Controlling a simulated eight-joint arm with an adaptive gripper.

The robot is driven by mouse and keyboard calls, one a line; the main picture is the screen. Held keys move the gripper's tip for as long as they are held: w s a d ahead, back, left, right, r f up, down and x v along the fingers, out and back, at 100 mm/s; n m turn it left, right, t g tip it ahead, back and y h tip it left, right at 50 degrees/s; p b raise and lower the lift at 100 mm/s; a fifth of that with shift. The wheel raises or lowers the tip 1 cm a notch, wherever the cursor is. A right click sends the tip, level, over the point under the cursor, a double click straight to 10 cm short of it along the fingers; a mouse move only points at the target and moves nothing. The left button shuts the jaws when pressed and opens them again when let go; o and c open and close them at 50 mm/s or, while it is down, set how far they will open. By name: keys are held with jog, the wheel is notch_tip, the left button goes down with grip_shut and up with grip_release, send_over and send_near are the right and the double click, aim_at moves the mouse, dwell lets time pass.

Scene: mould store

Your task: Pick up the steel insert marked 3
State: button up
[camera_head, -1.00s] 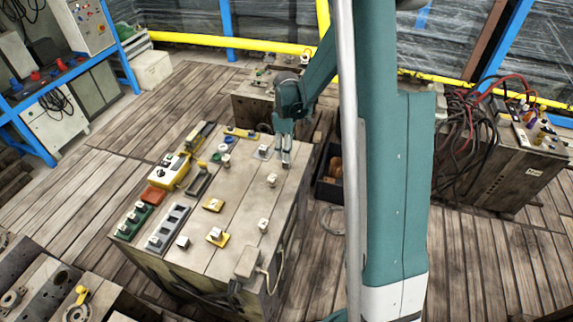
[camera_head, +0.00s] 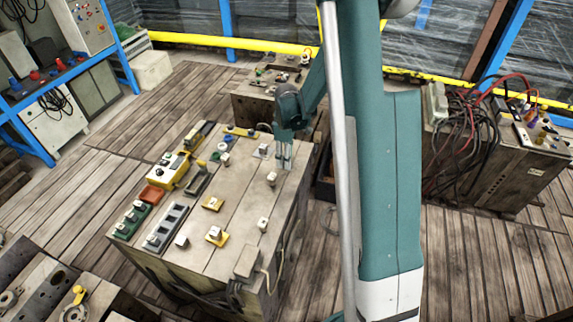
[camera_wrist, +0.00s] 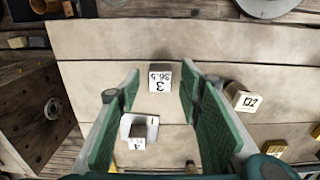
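The steel insert marked 3 (camera_wrist: 160,78) is a small pale cube with "3" and "36.5" on its face. In the wrist view it stands on the pale bench top (camera_wrist: 110,65), between and just beyond the fingertips. My gripper (camera_wrist: 158,90) is open, its green pads on either side, with nothing held. In the head view my gripper (camera_head: 284,165) points down over the bench's right edge; I cannot make out the insert there. An insert marked 4 (camera_wrist: 137,140) sits on a white plate near the left finger. An insert marked 2 (camera_wrist: 241,97) lies right of the right finger.
Yellow-plated pieces (camera_head: 213,204) and a yellow box (camera_head: 172,170) occupy the bench's middle and left. A grey case (camera_head: 248,262) with a cable is at its front corner. A bench with tangled cables (camera_head: 465,125) stands at right.

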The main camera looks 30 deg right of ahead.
jog(key=shift+f, duration=0.7)
jog(key=shift+c, duration=0.4)
jog(key=c, duration=1)
